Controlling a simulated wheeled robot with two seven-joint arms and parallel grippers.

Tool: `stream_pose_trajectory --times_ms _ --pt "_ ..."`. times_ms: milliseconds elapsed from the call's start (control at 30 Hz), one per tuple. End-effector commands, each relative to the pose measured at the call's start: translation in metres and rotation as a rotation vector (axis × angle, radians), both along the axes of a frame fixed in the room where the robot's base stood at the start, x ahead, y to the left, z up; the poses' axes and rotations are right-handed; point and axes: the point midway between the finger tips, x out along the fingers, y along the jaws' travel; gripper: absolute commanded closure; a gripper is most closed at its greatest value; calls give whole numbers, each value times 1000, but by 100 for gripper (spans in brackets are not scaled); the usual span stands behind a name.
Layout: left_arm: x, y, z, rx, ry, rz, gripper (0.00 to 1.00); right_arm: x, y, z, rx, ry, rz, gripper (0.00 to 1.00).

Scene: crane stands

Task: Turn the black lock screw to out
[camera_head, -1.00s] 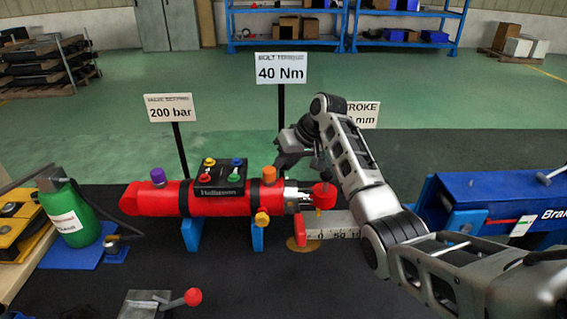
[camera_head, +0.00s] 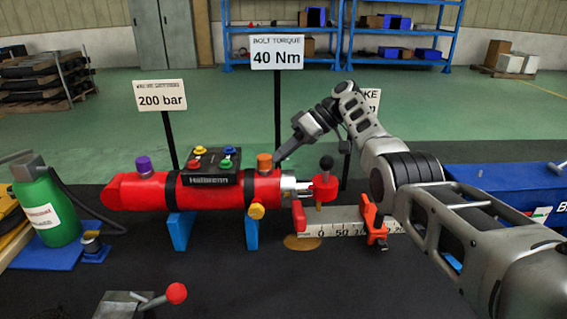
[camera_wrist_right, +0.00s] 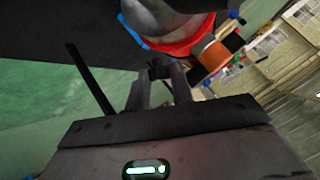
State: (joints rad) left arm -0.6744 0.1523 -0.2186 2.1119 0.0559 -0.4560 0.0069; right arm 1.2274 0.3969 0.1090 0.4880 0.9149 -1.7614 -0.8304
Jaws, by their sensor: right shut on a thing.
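The red cylinder (camera_head: 222,192) lies across the blue supports, with an orange knob (camera_head: 264,163) and a black box of coloured knobs on top. My right gripper (camera_head: 279,158) reaches down behind the cylinder beside the orange knob. In the right wrist view, its fingers (camera_wrist_right: 158,78) are closed around a small dark part (camera_wrist_right: 158,67) beside the red body; this looks like the black lock screw, but its turn position cannot be read. In the head view that part is hidden. A black ball (camera_head: 326,163) tops the red end piece (camera_head: 324,187). My left gripper is out of view.
A ruler block (camera_head: 335,225) with an orange slider (camera_head: 372,222) stands right of the cylinder. Signs on posts, including the 40 Nm sign (camera_head: 277,52), stand behind. A green bottle (camera_head: 45,210) is at left, a red-knobbed lever (camera_head: 176,293) in front.

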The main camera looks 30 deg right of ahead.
Motion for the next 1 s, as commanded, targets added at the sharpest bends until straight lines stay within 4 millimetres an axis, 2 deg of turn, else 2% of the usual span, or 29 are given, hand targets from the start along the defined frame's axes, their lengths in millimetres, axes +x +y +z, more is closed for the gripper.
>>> stream_pose_trajectory --times_ms 667,700,733,767,1000 --pt "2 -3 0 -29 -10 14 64 1 -1 2 14 -12 29 100" --pt "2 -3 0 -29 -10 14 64 1 -1 2 14 -12 29 66" --pt "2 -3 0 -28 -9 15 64 1 -1 2 14 -11 28 58" --pt "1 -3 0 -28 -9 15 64 1 -1 2 13 -10 29 55" --pt "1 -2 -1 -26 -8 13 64 1 -1 1 14 -8 30 55"
